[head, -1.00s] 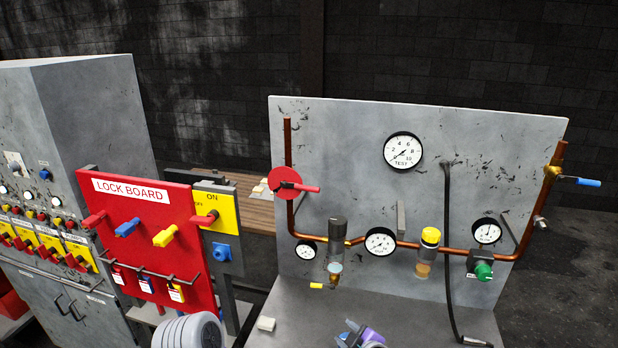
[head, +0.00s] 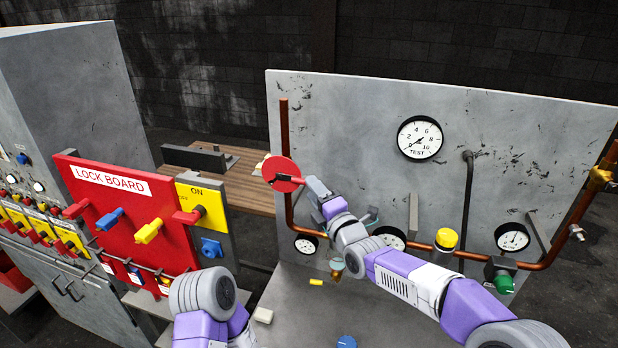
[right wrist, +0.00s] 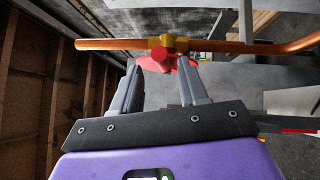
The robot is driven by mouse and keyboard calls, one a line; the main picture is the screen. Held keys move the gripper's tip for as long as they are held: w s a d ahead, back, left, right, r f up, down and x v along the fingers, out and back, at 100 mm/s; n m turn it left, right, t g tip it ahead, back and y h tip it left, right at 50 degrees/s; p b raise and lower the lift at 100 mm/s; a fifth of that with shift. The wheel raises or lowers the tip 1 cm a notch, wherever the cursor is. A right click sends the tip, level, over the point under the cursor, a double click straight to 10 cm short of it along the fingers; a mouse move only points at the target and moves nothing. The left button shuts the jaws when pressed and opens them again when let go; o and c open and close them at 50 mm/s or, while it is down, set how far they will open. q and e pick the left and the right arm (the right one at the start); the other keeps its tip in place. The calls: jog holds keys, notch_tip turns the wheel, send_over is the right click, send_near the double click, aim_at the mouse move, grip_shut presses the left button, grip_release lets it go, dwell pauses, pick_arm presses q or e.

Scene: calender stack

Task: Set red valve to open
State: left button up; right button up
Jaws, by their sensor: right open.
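The red valve (head: 283,174) is on the upright copper pipe at the left of the grey panel, with a round red plate. In the right wrist view the valve (right wrist: 160,62) has a yellow body on the pipe and a red part between my fingers. My right gripper (head: 310,186) is just right of the red plate in the head view and covers most of the handle. In the right wrist view my right gripper (right wrist: 159,78) is open, with one finger on each side of the red part. Contact cannot be told. My left gripper is outside the view.
The red lock board (head: 130,215) with coloured handles stands left of the panel. Gauges, a yellow-capped unit (head: 446,240) and a green knob (head: 503,284) line the lower pipe. A wooden table (head: 240,190) is behind. The panel's grey shelf (head: 300,318) is mostly clear.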

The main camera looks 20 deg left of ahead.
aim_at(291, 177)
jog(key=p+x, duration=0.1)
jog(key=x, duration=0.2)
jog(key=shift+w+a, duration=0.2)
jog(key=shift+w, duration=0.25)
jog(key=shift+f, duration=0.1)
grip_shut()
